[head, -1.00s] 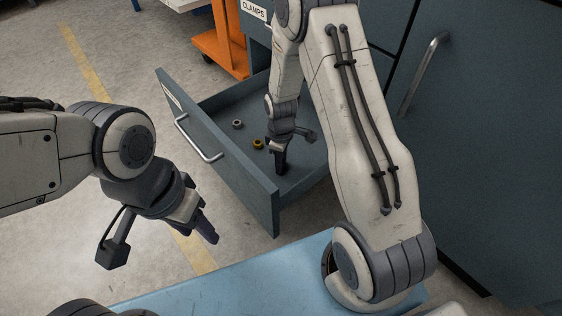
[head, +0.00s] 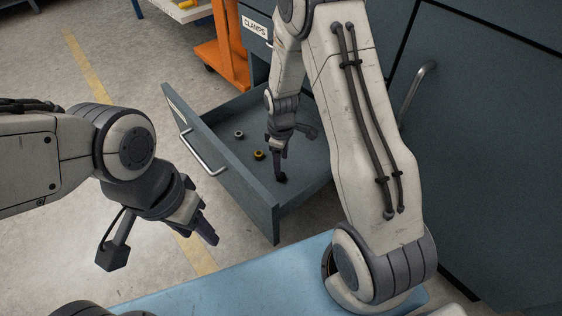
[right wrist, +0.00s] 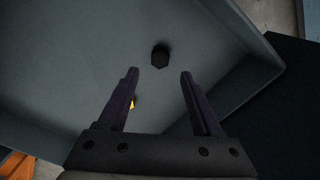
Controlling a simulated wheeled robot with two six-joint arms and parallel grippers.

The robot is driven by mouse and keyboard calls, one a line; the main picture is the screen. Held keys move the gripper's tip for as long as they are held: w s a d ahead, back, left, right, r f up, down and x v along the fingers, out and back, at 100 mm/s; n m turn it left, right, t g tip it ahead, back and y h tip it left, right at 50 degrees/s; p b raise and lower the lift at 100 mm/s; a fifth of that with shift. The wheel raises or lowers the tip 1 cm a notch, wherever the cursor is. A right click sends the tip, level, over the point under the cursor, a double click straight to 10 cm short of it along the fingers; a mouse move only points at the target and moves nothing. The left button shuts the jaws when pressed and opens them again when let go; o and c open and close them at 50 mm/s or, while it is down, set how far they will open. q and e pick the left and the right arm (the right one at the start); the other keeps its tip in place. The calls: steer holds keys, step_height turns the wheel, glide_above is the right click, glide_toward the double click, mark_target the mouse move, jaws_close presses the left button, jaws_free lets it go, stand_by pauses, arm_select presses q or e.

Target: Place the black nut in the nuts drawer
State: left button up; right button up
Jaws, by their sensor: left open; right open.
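The black nut (right wrist: 160,57) lies on the floor of the open drawer (head: 225,165), apart from my right gripper's fingers. In the head view the nut (head: 280,178) shows as a small dark shape just below the fingertips. My right gripper (head: 280,166) is inside the drawer, open and empty; in the right wrist view its two fingers (right wrist: 158,75) stand apart, with the nut beyond their tips. My left gripper (head: 212,234) is open and empty, outside the drawer on the left, above the floor. The drawer's front label is not readable.
A silver nut (head: 239,134) and a brass nut (head: 258,155) also lie in the drawer. A drawer marked CLAMPS (head: 255,27) is behind it. A blue surface (head: 250,285) is in front. An orange stand (head: 228,60) is at the back.

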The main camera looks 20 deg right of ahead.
arm_select(q)
step_height(320, 180, up, 4)
steer(key=p, duration=0.2)
steer(key=shift+p, duration=0.35)
arm_select(e)
step_height(320, 180, up, 6)
steer(key=shift+f, duration=0.25)
steer(key=s+a+r+m+p, duration=0.1)
steer(key=s+a+r+p, duration=0.3)
steer(key=r, duration=0.5)
steer(key=s+a+r+p, duration=0.3)
steer(key=a+r, duration=0.3)
steer(key=r, duration=0.3)
steer(key=s+a+r+m+y+p, duration=0.15)
steer(key=s+r+p, duration=0.25)
steer(key=s+r, duration=0.45)
steer(key=s+a+r+h+p, duration=0.15)
steer(key=s+r+p, duration=0.25)
steer(key=s+r, duration=0.45)
arm_select(q)
step_height(320, 180, up, 52)
steer(key=p, duration=3.6)
steer(key=shift+f+p, duration=0.2)
steer(key=shift+p, duration=0.15)
arm_select(e)
step_height(320, 180, up, 36)
steer(key=y, duration=0.1)
steer(key=shift+a+r, duration=0.15)
steer(key=shift+a, duration=0.3)
